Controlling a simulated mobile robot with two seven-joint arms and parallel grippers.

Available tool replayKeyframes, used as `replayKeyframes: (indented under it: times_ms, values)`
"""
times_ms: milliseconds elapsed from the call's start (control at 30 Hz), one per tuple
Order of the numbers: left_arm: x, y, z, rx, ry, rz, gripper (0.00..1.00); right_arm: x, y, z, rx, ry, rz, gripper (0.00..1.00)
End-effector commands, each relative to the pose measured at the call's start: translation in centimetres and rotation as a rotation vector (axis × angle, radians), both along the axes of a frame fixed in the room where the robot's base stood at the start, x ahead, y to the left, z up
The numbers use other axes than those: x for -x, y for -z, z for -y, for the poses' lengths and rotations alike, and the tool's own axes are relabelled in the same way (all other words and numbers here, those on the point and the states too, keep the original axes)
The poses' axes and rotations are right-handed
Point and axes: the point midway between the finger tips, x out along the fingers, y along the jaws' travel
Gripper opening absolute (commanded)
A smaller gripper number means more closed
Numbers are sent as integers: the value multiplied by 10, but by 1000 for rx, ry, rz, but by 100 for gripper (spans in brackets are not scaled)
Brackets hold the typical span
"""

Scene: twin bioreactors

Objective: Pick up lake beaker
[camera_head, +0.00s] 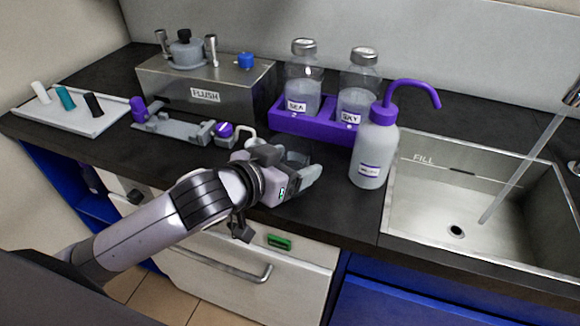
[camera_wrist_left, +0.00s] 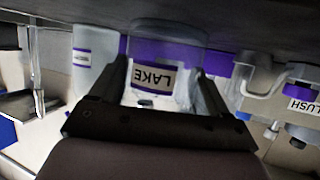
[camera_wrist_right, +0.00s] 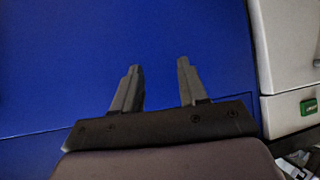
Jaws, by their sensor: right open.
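The lake beaker (camera_wrist_left: 150,95) is a clear glass vessel with a white label reading LAKE, upside down in the left wrist view. It sits between the two fingers of my left gripper (camera_wrist_left: 163,85), one finger on each side. The fingers are spread wide and lie close to the glass; whether they press on it I cannot tell. In the head view my left gripper (camera_head: 300,170) is low over the counter's front edge and hides most of the beaker. My right gripper (camera_wrist_right: 158,85) is open and empty, facing a blue cabinet front.
A purple rack (camera_head: 302,126) holds the SEA bottle (camera_head: 301,85) and SKY bottle (camera_head: 357,95) behind the left gripper. A wash bottle (camera_head: 374,152) stands right of it, beside the sink (camera_head: 470,200) with running water. The FLUSH box (camera_head: 205,90) and a white tray (camera_head: 75,118) are to the left.

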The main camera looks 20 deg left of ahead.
Motion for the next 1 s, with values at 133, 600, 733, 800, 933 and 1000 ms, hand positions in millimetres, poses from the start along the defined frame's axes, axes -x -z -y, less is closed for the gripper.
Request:
replayKeyframes:
  times_ms: [133, 600, 733, 800, 933, 1000]
  values:
    - [0, 0, 0, 0, 0, 1, 39, 0, 0, 0, 0, 1, 1, 43]
    - [-1, -40, 0, 2, 0, 7, 39, 0, -8, 3, 7, 2, 2, 43]
    - [-1, -76, 0, 5, 1, 9, 39, 1, -14, 5, 15, 3, 1, 43]
    - [0, -98, 0, 3, 1, 10, 39, 1, -19, 6, 17, 3, 7, 43]
    - [-1, -136, 1, 4, 1, 9, 39, 2, -25, 8, 24, 3, 11, 43]
    - [0, -153, 0, 2, 0, 8, 39, 3, -26, 9, 27, 3, 6, 43]
